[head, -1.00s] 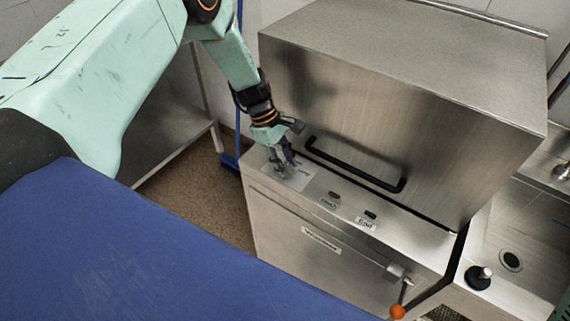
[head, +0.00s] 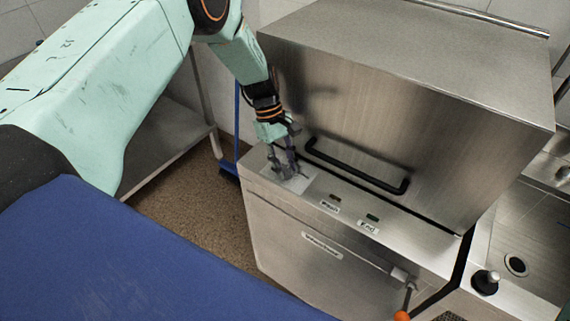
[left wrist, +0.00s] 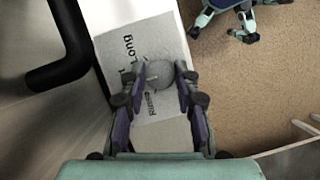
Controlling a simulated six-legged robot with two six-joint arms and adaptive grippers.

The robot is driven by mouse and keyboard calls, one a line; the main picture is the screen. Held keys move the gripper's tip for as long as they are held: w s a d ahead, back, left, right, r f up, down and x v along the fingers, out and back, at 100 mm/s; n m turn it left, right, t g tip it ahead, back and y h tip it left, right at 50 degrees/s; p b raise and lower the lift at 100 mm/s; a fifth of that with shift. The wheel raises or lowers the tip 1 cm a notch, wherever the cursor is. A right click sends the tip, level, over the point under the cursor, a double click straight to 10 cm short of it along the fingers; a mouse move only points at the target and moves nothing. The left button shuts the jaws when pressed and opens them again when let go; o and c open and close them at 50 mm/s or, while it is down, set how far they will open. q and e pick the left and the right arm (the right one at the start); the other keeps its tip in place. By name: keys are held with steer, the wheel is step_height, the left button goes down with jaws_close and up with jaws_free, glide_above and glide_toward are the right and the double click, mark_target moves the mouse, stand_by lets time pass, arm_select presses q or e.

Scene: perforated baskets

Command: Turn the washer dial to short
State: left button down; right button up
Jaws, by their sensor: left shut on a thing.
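The washer (head: 400,85) is a steel machine with a hood and a front control ledge. Its dial (left wrist: 158,75) is a round grey knob on a white label plate (left wrist: 115,50). In the left wrist view the word "Long" shows above the dial, and other lettering is partly covered. My left gripper (left wrist: 155,92) has its two fingers on either side of the dial, shut on it. In the head view my left gripper (head: 284,168) reaches down onto the ledge's left end and largely hides the dial.
A black bar handle (head: 355,165) crosses the hood just right of the dial. Two small labelled indicators (head: 368,222) sit farther right on the ledge. A sink (head: 535,240) is at right, and a steel shelf (head: 165,145) at left.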

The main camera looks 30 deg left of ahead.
arm_select(q)
steer(key=shift+s+f, duration=0.2)
steer(key=c, duration=1.3)
jaws_free()
steer(key=o, duration=0.3)
steer(key=shift+w, duration=0.15)
steer(key=shift+r, duration=0.1)
steer(key=shift+r, duration=0.15)
steer(key=v, duration=1.1)
steer(key=shift+w+a+r, duration=0.1)
steer(key=shift+a+r, duration=0.2)
